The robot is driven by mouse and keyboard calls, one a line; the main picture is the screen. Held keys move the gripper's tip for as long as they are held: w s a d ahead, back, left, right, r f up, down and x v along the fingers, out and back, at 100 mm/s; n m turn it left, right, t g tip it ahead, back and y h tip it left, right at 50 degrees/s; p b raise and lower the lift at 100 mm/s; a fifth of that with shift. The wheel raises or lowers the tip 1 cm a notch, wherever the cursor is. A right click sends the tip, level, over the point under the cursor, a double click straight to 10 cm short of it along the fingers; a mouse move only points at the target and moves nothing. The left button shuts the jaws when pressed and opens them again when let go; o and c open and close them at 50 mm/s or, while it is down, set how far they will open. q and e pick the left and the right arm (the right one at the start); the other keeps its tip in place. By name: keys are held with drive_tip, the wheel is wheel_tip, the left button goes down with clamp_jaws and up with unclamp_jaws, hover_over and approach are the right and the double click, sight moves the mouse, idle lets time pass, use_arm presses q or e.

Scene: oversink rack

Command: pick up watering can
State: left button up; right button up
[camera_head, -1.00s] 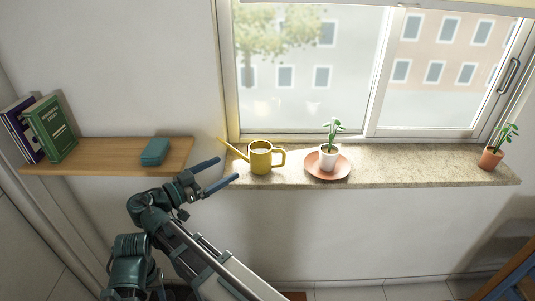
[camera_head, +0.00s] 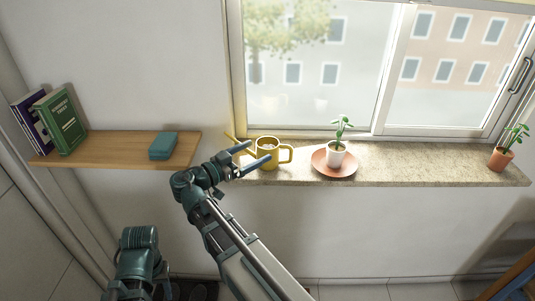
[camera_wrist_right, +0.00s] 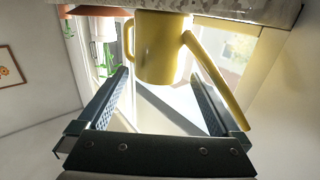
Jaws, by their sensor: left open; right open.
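The yellow watering can (camera_head: 268,152) stands upright on the stone window sill, its spout to the left and its handle to the right. My right gripper (camera_head: 257,154) is open at the can's left side, overlapping its spout side in the head view. In the right wrist view the can (camera_wrist_right: 160,50) appears upside down, ahead of and partly between the spread fingers of this gripper (camera_wrist_right: 161,75), with no clear contact. My left gripper (camera_head: 138,285) is low at the bottom left, apart from the can; its fingertips are hard to make out.
A white potted plant (camera_head: 336,154) on a terracotta saucer (camera_head: 320,162) stands right of the can. Another potted plant (camera_head: 500,160) is at the sill's right end. A wooden shelf (camera_head: 115,150) at left holds books (camera_head: 62,125) and a teal box (camera_head: 163,146). The window is behind the sill.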

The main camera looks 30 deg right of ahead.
sight(258, 150)
drive_tip(key=d, duration=0.4)
drive_tip(key=shift+w+d+f, duration=0.1)
drive_tip(key=shift+w+d, duration=0.25)
drive_tip(key=shift+d, duration=0.05)
drive_tip(key=c, duration=1.4)
drive_tip(key=shift+c, duration=0.2)
use_arm(q)
drive_tip(key=shift+r, duration=0.15)
use_arm(e)
drive_tip(key=shift+r, duration=0.25)
